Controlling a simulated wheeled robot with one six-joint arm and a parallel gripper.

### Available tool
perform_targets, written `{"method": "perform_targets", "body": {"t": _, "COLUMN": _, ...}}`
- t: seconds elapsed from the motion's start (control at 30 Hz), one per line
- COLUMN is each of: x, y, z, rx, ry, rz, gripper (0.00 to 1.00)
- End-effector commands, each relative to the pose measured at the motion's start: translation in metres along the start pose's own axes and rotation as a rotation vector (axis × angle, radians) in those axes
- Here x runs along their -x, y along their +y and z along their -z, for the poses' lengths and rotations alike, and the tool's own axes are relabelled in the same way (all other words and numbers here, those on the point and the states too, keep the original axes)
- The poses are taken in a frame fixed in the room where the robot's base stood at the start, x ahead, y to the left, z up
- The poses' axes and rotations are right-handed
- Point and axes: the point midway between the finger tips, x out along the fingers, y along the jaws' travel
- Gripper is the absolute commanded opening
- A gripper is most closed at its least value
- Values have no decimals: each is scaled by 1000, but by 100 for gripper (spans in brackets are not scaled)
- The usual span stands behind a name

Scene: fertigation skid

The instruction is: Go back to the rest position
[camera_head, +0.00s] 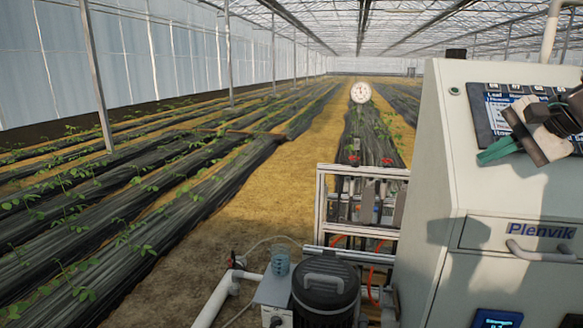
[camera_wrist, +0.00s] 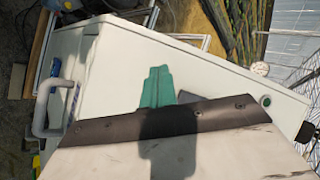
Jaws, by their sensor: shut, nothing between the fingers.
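My gripper (camera_head: 495,155) is at the right of the head view, in front of the sloped upper face of the pale cabinet (camera_head: 440,180). Its green fingertips are together with nothing between them. They point left and slightly down, beside the lower edge of the display panel (camera_head: 500,105). In the wrist view the green fingers (camera_wrist: 156,87) show against the cabinet's white face (camera_wrist: 125,60). Whether they touch it I cannot tell. Part of the display is hidden behind my gripper.
A round gauge (camera_head: 360,92) rises behind. Planted rows lie left; a sandy aisle is clear.

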Motion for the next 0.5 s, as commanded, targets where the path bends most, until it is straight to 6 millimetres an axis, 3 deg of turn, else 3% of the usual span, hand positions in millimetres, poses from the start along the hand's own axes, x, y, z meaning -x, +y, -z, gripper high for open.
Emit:
{"method": "perform_targets", "body": {"t": 0.03, "x": -7, "y": 20, "z": -31, "rx": 78, "ry": -41, "rz": -80, "gripper": 0}}
{"method": "perform_targets", "body": {"t": 0.1, "x": -14, "y": 53, "z": -71, "rx": 202, "ry": -102, "rz": -204, "gripper": 0}}
{"method": "perform_targets", "body": {"t": 0.3, "x": -9, "y": 163, "z": -176, "rx": 624, "ry": -276, "rz": -556, "gripper": 0}}
{"method": "perform_targets", "body": {"t": 0.4, "x": 0, "y": 204, "z": -205, "rx": 812, "ry": -321, "rz": -674, "gripper": 0}}
{"method": "perform_targets", "body": {"t": 0.5, "x": 4, "y": 220, "z": -222, "rx": 923, "ry": -328, "rz": -704, "gripper": 0}}
